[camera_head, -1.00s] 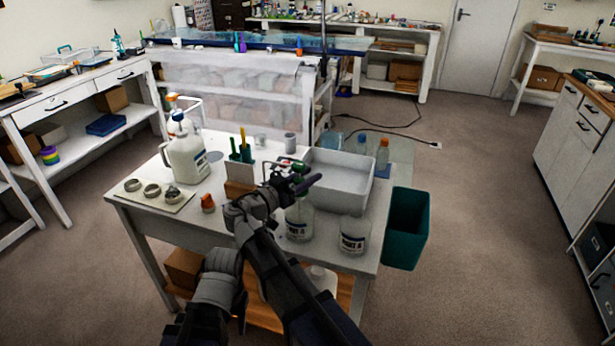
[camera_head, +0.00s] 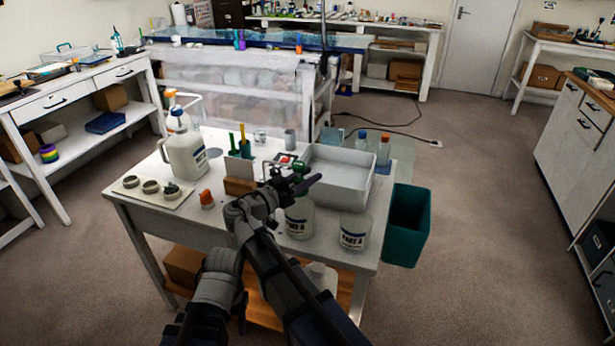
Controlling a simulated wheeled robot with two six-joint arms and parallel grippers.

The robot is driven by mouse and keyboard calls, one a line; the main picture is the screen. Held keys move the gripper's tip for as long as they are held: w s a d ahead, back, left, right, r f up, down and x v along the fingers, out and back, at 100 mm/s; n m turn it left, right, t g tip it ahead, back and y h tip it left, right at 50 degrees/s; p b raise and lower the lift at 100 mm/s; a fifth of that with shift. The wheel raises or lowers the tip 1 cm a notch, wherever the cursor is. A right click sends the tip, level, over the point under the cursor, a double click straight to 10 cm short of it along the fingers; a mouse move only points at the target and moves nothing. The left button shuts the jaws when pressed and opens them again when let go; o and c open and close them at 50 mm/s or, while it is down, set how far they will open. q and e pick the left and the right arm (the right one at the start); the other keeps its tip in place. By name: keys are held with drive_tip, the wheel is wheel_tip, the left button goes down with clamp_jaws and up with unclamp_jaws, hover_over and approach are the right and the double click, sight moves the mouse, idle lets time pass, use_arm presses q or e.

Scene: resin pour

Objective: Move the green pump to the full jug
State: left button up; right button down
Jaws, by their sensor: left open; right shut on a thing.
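My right gripper (camera_head: 306,184) is shut on the green pump (camera_head: 299,168), whose green top shows just above the fingers. My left gripper (camera_head: 240,304) is low in front of the table, open, mostly hidden among my arm links.
A white tray (camera_head: 341,186) stands behind the jugs. A teal bin (camera_head: 408,225) stands right of the table.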

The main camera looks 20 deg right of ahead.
drive_tip(key=shift+f, duration=0.15)
drive_tip(key=shift+f+b, duration=0.3)
drive_tip(key=shift+b, duration=0.15)
drive_tip(key=shift+c, duration=2.3)
unclamp_jaws()
drive_tip(key=shift+s+a, duration=0.1)
